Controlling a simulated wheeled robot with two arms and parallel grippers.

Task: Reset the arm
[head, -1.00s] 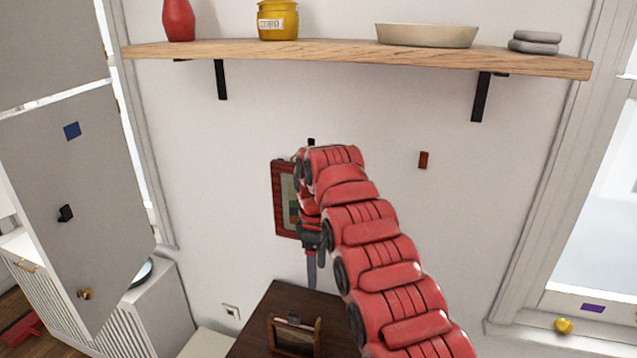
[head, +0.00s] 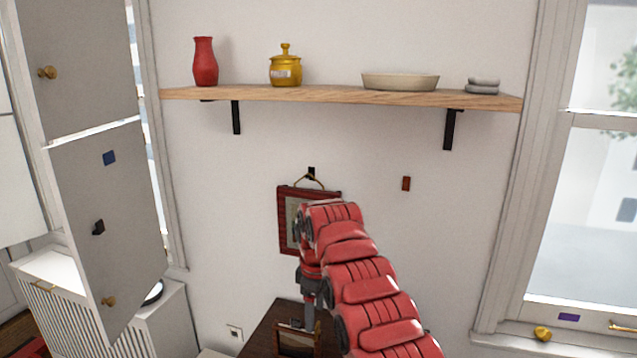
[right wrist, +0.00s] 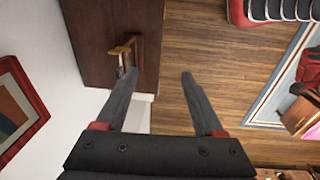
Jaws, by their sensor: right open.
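My right arm comes up from the bottom of the head view, and its gripper (head: 309,306) points down in front of the wall. In the right wrist view the two fingers (right wrist: 160,76) are apart with nothing between them. A red-framed picture (head: 284,224) hangs by a cord from a black hook (head: 311,172) on the wall. My arm hides its lower right part. The picture also shows at the left of the right wrist view (right wrist: 38,92), apart from the fingers. My left gripper is not in view.
A dark table (head: 262,335) below bears a small standing frame (head: 297,340), near my gripper in the picture. A wooden shelf (head: 330,96) above holds a red vase (head: 205,62), a yellow jar (head: 286,70), a bowl (head: 400,81) and grey stones (head: 482,86).

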